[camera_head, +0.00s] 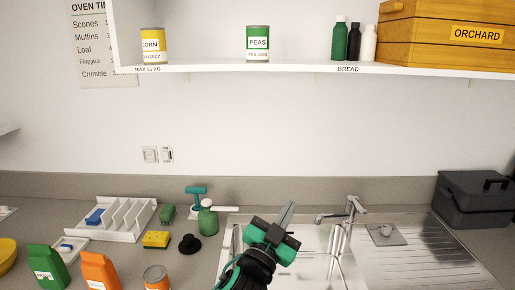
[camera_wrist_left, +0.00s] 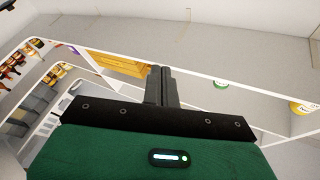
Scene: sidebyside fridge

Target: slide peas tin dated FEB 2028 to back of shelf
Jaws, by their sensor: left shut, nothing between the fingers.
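The green peas tin (camera_head: 257,44) stands upright on the white wall shelf (camera_head: 205,69), close to its front edge. Its date line is too small to read surely. A small green part of what looks like the same tin (camera_wrist_left: 221,84) shows past the shelf edge in the left wrist view. My left gripper (camera_head: 288,210) is low over the sink, well below the shelf and apart from the tin. Its fingers (camera_wrist_left: 162,70) are together and empty. My right gripper is in neither view.
A yellow corn tin (camera_head: 152,45) stands left of the peas tin. Dark green, black and white bottles (camera_head: 354,43) and a wooden ORCHARD crate (camera_head: 450,36) stand to the right. Shelf room beside the peas tin is clear. A tap (camera_head: 351,208) rises right of my gripper.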

